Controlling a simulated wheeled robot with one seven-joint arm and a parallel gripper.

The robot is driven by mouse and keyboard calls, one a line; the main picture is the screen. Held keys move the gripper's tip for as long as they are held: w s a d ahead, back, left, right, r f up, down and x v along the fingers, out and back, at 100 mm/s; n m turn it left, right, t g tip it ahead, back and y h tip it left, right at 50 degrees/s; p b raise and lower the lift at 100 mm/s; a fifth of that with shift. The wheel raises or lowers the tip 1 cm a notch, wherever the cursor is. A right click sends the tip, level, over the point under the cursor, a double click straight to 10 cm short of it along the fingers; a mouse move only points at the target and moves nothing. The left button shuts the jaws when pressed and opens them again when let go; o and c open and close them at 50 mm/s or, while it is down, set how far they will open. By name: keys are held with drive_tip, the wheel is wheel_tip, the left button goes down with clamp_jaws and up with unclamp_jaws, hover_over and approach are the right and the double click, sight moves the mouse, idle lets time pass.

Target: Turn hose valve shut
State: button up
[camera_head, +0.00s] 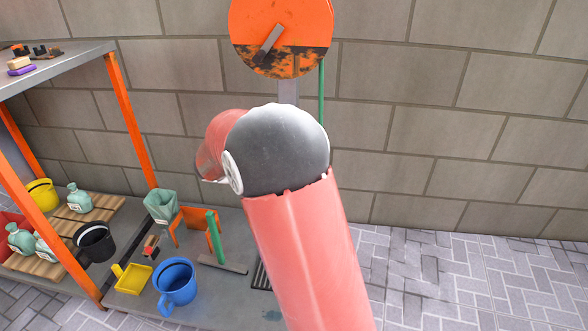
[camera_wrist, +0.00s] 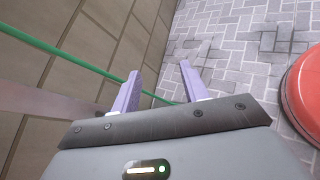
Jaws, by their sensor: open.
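In the head view, an orange hose reel (camera_head: 282,30) with a dark, worn lower part and a crank-like handle (camera_head: 268,45) hangs on the wall at the top. A green hose (camera_head: 321,95) runs down beside its grey post (camera_head: 288,91). I cannot make out a hose valve; my arm covers the area below the reel. In the wrist view, my gripper (camera_wrist: 160,70) has its two purple fingers apart, with nothing between them. The green hose (camera_wrist: 62,54) crosses at the left and passes behind the left finger. My gripper is hidden in the head view.
A grey shelf unit with orange posts (camera_head: 130,120) stands at the left. A blue watering can (camera_head: 176,283), yellow dustpan (camera_head: 132,277), black bucket (camera_head: 94,242) and green-handled tool (camera_head: 215,236) are low at the left. Paved floor (camera_head: 480,275) at the right is clear.

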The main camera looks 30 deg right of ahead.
drive_tip(key=w+f+n+h, duration=0.1)
drive_tip(key=w+f+n, duration=0.1)
drive_tip(key=w, duration=0.1)
drive_tip(key=w+a+f+n+t+h, duration=0.1)
drive_tip(key=w+f+h, duration=0.1)
drive_tip(key=w, duration=0.1)
drive_tip(key=w+f+n+t+h, duration=0.1)
drive_tip(key=w+f+n+h, duration=0.1)
drive_tip(key=w, duration=0.1)
drive_tip(key=shift+w+a+n+b, duration=0.3)
drive_tip(key=shift+w+a+b, duration=0.05)
drive_tip(key=shift+w, duration=0.05)
drive_tip(key=shift+w+d, duration=0.15)
drive_tip(key=shift+d, duration=0.15)
drive_tip(key=d, duration=0.7)
drive_tip(key=shift+w, duration=0.35)
drive_tip(key=shift+c, duration=0.3)
clamp_jaws()
